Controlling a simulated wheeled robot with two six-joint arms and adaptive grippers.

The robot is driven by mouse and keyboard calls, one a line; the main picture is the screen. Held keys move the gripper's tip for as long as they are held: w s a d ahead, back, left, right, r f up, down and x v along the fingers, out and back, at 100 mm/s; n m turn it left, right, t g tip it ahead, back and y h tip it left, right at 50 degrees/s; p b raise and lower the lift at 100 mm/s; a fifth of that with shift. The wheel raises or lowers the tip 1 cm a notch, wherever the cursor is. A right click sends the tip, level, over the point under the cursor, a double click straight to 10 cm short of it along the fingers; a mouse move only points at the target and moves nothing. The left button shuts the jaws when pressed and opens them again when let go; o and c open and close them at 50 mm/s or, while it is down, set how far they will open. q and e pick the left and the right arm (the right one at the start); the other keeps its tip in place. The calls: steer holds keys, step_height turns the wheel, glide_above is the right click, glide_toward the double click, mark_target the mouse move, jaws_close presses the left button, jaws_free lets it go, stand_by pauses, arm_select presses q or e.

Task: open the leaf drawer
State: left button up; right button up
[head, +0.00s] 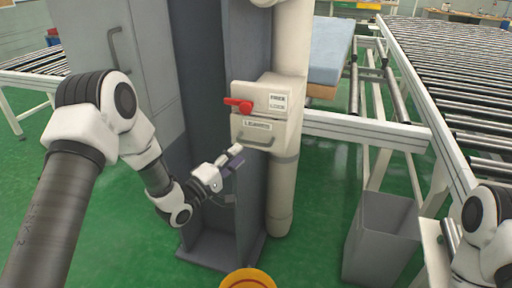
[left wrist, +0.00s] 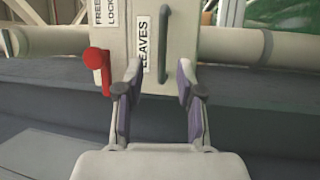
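The leaf drawer (head: 276,134) is a beige box front on the white post, with a "LEAVES" label and a grey bar handle (head: 255,141). The red lever (head: 238,104) sits above it, beside a "FREE / LOCK" plate (head: 278,101). My left gripper (head: 236,157) is just left of and below the handle. In the left wrist view the gripper (left wrist: 161,85) is open and empty, its purple-padded fingers pointing at the drawer front. The handle (left wrist: 164,45) stands between and beyond the fingertips, apart from them. My right gripper is out of view; only its arm shows at lower right.
A grey cabinet (head: 150,75) stands behind my left arm. A grey bin (head: 382,240) stands on the green floor at right. A roller conveyor (head: 455,60) runs along the right, and a blue mattress (head: 325,48) lies behind the post.

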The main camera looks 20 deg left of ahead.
mark_target(253, 143)
arm_select(q)
steer(key=p+x, duration=0.1)
steer(key=x, duration=0.6)
steer(key=shift+w+d, duration=0.15)
steer(key=shift+f, duration=0.1)
jaws_close()
